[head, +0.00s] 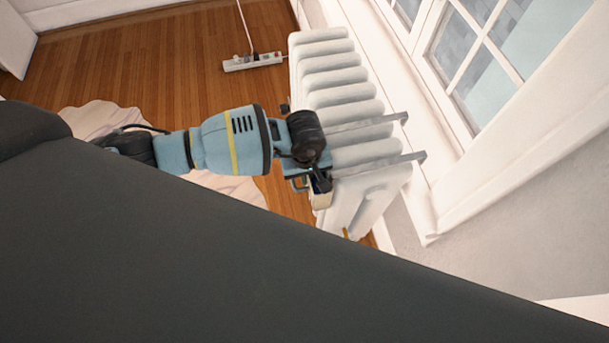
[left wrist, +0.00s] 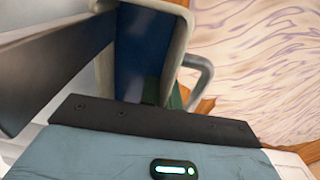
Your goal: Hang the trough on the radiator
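The trough (head: 321,201) is at the near side of the white radiator (head: 333,76) in the head view, mostly hidden behind my left gripper (head: 317,180). Two flat metal bars (head: 383,166) reach from its side across the radiator top, with upturned ends towards the window. I cannot tell whether they rest on the ribs. In the left wrist view the trough (left wrist: 181,55) shows a cream rim, a dark blue inside and a grey handle-like loop (left wrist: 203,78). One dark finger of my left gripper is close to it. Its grip on the trough is unclear. My right gripper is out of view.
A window (head: 480,45) and its sill run along the radiator's far side. A white power strip (head: 253,62) with a cord lies on the wooden floor (head: 150,60). A pale rug (head: 95,117) lies left of the radiator, partly hidden by my body.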

